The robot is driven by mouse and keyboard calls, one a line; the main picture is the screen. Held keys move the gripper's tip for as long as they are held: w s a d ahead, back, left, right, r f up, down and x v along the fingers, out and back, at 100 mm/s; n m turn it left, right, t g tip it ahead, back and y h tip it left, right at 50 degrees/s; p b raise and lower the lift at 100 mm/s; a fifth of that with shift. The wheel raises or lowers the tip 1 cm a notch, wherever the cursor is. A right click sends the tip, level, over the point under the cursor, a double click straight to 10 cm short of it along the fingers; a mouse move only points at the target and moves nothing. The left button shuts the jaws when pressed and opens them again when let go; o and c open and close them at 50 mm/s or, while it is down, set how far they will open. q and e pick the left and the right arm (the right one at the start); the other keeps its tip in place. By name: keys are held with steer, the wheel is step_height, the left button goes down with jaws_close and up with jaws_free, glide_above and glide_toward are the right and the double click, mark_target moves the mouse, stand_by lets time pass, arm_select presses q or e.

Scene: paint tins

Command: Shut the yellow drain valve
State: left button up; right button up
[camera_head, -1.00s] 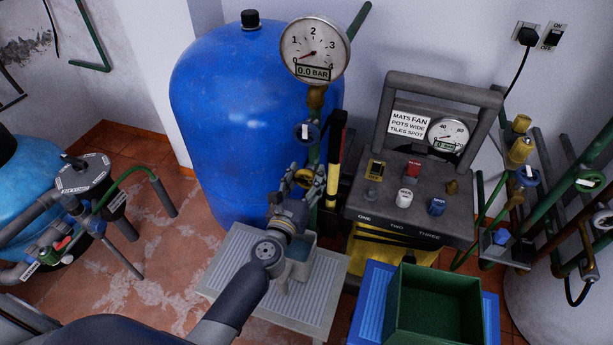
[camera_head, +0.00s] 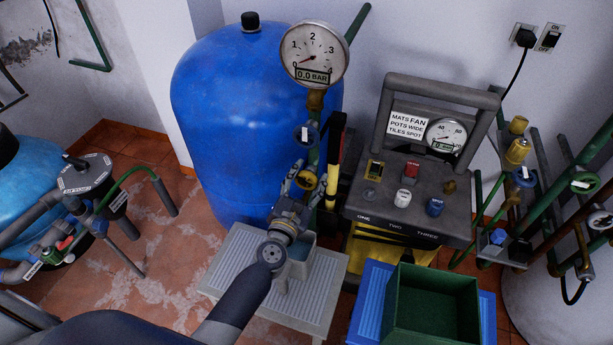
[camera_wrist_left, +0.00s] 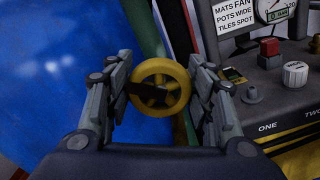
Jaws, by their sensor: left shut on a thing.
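The yellow drain valve (camera_head: 307,181) is a small round handwheel low on the pipe beside the blue tank. In the left wrist view the yellow wheel (camera_wrist_left: 162,66) faces me between the two fingers, with a dark part across its hub. My left gripper (camera_head: 304,178) reaches it from below and in front, one finger on each side of the rim, shut on the wheel. The gauge (camera_head: 314,54) above the pipe reads 0.0 bar. My right gripper is in neither view.
The tall blue tank (camera_head: 245,110) stands close to the left. A grey control panel (camera_head: 400,205) stands to the right. A grey slatted stand (camera_head: 240,275) and green bin (camera_head: 430,310) are below.

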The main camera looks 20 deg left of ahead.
arm_select(q)
steer(key=m+p, duration=0.1)
steer(key=m, duration=0.4)
steer(key=shift+d+r+m, duration=0.1)
steer(key=shift+m, duration=0.2)
steer(key=m+p, duration=0.1)
steer(key=m, duration=0.3)
steer(key=shift+m+p, duration=0.3)
steer(key=shift+m, duration=0.4)
steer(key=o, duration=1.1)
steer(key=shift+w, duration=0.1)
steer(key=shift+f, duration=0.25)
steer(key=shift+f, duration=0.15)
